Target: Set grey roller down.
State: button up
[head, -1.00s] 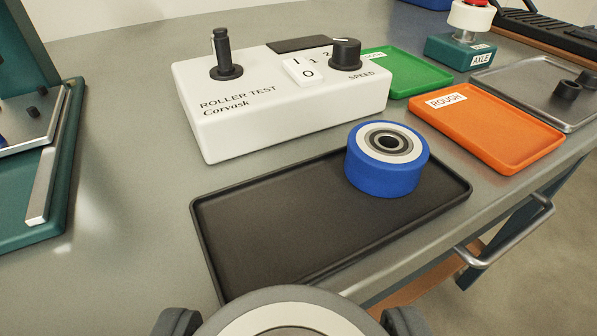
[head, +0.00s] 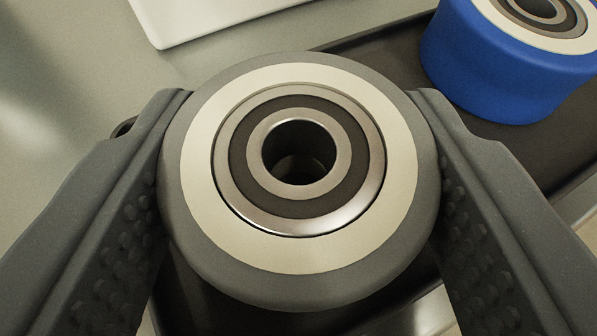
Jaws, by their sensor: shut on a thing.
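The grey roller (head: 300,290) has a cream face, a metal bearing and a dark centre hole. It fills the middle of the head view, face up. My gripper (head: 300,170) is shut on it, one finger on each side. The roller is over the black tray (head: 400,45). Its underside is hidden, so I cannot tell whether it touches the tray. A blue roller (head: 490,70) stands in the tray at the upper right, apart from the grey roller.
The lower edge of the white roller test box (head: 200,12) shows at the top, behind the tray. Bare grey bench (head: 60,110) lies to the left. The blue roller is close to my right finger.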

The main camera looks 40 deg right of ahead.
jog(key=shift+f, duration=0.1)
jog(key=o, duration=1)
jog(key=shift+s+a+r, duration=0.15)
jog(key=shift+r, duration=0.1)
jog(key=p+v, duration=0.4)
jog(key=v, duration=0.7)
jog(key=shift+s+a+p, duration=0.2)
jog(key=shift+s+p, duration=0.05)
jog(key=shift+p, duration=0.05)
jog(key=shift+w+r, duration=0.1)
